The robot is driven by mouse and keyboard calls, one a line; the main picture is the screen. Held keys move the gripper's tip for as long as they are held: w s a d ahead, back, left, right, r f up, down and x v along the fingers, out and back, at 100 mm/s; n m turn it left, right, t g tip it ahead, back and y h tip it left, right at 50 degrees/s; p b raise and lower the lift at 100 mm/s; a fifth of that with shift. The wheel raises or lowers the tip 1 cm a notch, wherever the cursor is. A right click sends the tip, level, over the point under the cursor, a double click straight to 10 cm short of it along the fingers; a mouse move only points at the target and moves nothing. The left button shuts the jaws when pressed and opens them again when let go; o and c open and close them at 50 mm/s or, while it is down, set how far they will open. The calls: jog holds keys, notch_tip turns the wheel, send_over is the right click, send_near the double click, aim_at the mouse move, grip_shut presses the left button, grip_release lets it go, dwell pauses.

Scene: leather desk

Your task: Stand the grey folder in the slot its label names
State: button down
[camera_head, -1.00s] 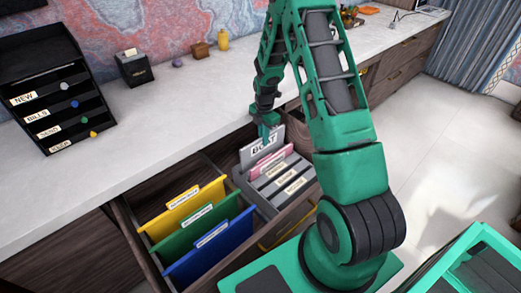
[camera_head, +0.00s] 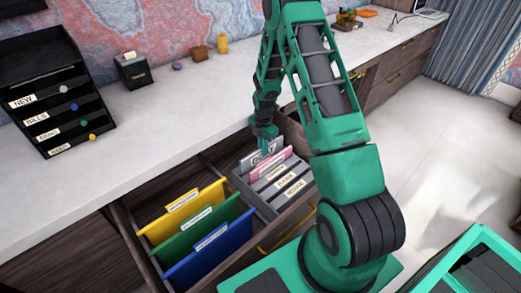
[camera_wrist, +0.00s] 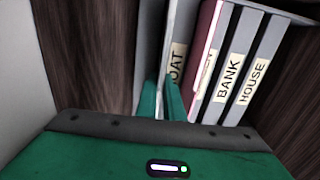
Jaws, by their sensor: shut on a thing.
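The grey folder (camera_head: 248,161) carries a label that ends in "OAT" in the wrist view (camera_wrist: 178,62); its first letter is hidden by a finger. My gripper (camera_head: 266,146) is shut on its top edge, and the fingers also show in the wrist view (camera_wrist: 163,100). The folder stands upright at the back end of the grey slotted rack (camera_head: 263,206), behind a pink folder (camera_head: 271,163). Its lower part is hidden, so I cannot tell whether it touches the bottom. Rack labels BANK (camera_wrist: 228,80) and HOUSE (camera_wrist: 253,80) are readable; another label beside the pink folder is at too steep an angle.
The rack sits in an open drawer (camera_head: 128,238). Yellow (camera_head: 183,211), green (camera_head: 205,226) and blue (camera_head: 212,255) hanging folders fill the drawer's left part. A black letter tray (camera_head: 50,95) stands on the counter (camera_head: 150,120). Dark wood lies close to the left of my fingers in the wrist view.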

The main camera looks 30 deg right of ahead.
jog(key=shift+f, duration=0.2)
jog(key=c, duration=1.9)
grip_release()
jog(key=shift+r, duration=0.15)
